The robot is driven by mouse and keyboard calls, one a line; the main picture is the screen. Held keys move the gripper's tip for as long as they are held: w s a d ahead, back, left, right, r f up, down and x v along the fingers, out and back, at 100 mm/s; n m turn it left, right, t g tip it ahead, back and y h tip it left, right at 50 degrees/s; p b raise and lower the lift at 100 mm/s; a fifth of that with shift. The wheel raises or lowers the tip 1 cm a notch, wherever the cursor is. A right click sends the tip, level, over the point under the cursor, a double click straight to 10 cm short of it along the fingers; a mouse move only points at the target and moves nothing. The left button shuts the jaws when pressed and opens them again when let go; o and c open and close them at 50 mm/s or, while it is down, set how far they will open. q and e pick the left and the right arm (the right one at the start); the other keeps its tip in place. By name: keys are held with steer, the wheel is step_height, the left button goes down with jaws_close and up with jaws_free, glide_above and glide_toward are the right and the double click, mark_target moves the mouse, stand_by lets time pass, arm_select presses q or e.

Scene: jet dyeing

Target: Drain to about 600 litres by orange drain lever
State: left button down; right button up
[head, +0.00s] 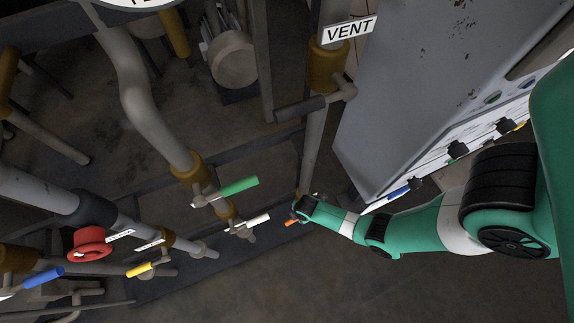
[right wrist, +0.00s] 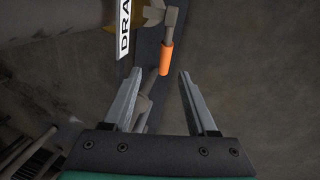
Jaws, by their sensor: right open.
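The orange drain lever (right wrist: 167,57) shows in the right wrist view, just beyond the fingertips and roughly between them. A white sign reading "DRA" (right wrist: 124,28) stands left of it. In the head view only a small orange piece of the lever (head: 291,222) shows beside my right gripper (head: 297,212); the rest is hidden. My right gripper also shows in the right wrist view (right wrist: 158,75), with its two fingers apart and nothing held. The litre gauge or readout is not clearly legible. My left gripper is out of view.
Nearby are a green lever (head: 238,186), a white lever (head: 257,220), a yellow lever (head: 139,270), a blue lever (head: 43,277) and a red valve wheel (head: 89,243). A VENT sign (head: 349,30) hangs above. A grey cabinet (head: 420,80) with knobs stands at right.

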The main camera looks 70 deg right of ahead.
steer(key=f+b, duration=1)
steer(key=f, duration=0.1)
steer(key=shift+w+d+b, duration=0.25)
steer(key=shift+w+b, duration=0.1)
steer(key=shift+f, duration=0.35)
steer(key=shift+c, duration=0.2)
jaws_close()
stand_by(0.5)
